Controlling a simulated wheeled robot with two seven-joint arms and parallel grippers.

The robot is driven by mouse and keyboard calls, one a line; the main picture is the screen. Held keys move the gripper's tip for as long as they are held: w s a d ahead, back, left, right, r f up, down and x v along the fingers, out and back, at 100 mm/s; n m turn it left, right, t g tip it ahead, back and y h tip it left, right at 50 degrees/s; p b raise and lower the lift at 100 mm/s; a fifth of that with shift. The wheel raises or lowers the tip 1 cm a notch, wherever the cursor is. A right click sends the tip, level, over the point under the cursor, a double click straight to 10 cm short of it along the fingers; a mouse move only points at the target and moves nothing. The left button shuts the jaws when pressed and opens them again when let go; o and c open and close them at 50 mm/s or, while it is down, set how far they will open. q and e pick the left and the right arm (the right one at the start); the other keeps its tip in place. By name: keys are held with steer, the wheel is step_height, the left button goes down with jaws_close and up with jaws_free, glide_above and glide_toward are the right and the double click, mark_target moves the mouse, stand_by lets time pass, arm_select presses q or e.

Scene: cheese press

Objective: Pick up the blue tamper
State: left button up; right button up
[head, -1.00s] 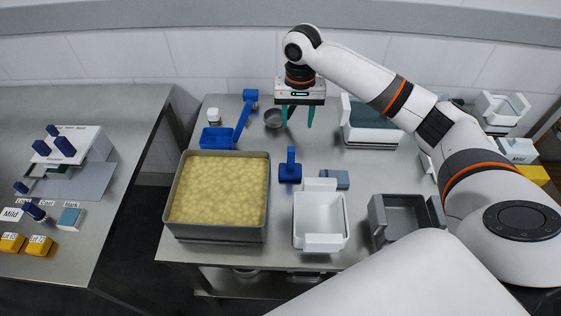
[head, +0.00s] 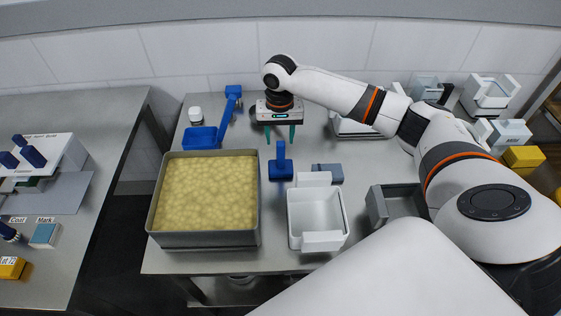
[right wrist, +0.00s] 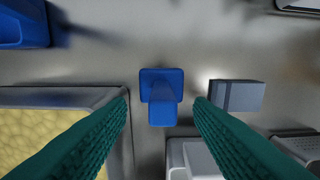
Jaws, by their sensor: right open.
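The blue tamper (head: 281,165) stands upright on the steel table, between the curd vat and the white mould, with its handle up. In the right wrist view the tamper (right wrist: 161,92) shows from above, centred between the two fingers. My right gripper (head: 280,139) is open and empty, with green fingers pointing down. It is just behind and above the tamper in the head view, apart from it. The open fingers also show in the right wrist view (right wrist: 162,108), one on each side of the tamper. My left gripper is not in view.
The vat of yellow curd (head: 252,238) is left of the tamper. A white mould (head: 293,233) stands in front right, with a grey-blue block (head: 330,172) behind it. A blue scoop (head: 200,138) lies at the back left. A grey container (head: 378,208) is at right.

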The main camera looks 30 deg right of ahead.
mark_target(281, 143)
steer(key=f, duration=0.3)
steer(key=shift+s+f, duration=0.3)
steer(key=shift+f, duration=0.65)
jaws_close()
